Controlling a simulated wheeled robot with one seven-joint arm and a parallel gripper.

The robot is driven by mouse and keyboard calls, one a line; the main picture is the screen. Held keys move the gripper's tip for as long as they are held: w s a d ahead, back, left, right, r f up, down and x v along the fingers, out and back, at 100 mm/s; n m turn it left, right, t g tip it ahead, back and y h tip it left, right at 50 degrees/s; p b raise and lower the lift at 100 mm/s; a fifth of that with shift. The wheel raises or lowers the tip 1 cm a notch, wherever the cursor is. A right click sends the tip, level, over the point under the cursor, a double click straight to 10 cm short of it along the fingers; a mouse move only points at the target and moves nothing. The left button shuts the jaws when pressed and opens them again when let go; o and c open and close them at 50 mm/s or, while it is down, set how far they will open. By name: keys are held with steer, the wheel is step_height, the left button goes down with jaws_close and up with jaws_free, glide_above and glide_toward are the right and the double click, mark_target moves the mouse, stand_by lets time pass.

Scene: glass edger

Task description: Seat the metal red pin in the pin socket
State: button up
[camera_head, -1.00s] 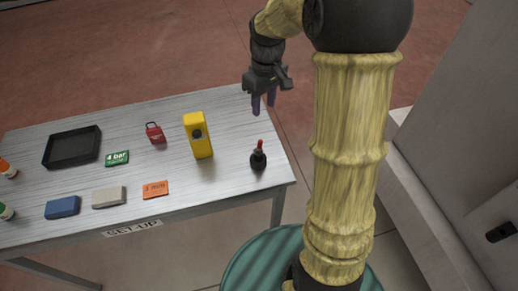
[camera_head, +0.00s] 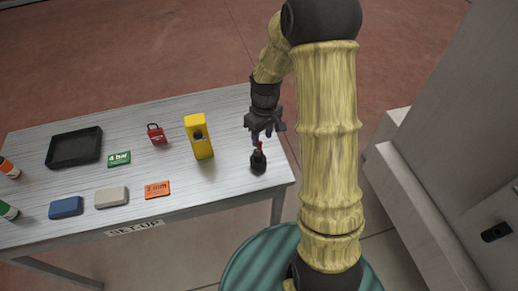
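The red pin (camera_head: 260,147) stands upright in a small black holder (camera_head: 258,163) near the right end of the table. My gripper (camera_head: 262,138) points down right at the top of the pin, with its dark fingers around or just behind it. I cannot tell whether the fingers touch the pin or how far apart they are. I cannot make out a separate pin socket for certain; a dark fitting (camera_head: 496,232) shows on the grey machine at the right.
The table (camera_head: 222,181) also holds a yellow device (camera_head: 199,137), a red padlock (camera_head: 156,134), a black tray (camera_head: 74,147), a green card (camera_head: 119,159), an orange card (camera_head: 157,189), and grey (camera_head: 111,197) and blue (camera_head: 66,207) blocks. A grey machine (camera_head: 440,110) stands at the right.

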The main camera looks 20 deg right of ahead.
mark_target(260, 149)
steer(key=shift+a+f+p, duration=0.2)
steer(key=shift+f+p, duration=0.1)
steer(key=shift+f, duration=0.15)
steer(key=shift+w+a+f+p, duration=0.1)
steer(key=shift+f+p, duration=0.1)
steer(key=shift+f, duration=0.5)
steer(key=shift+w+d+f+p, duration=0.1)
steer(key=shift+f+p, duration=0.1)
steer(key=shift+f, duration=0.55)
steer(key=shift+w+a+f+p, duration=0.1)
steer(key=shift+f+p, duration=0.1)
steer(key=shift+f, duration=0.5)
jaws_close()
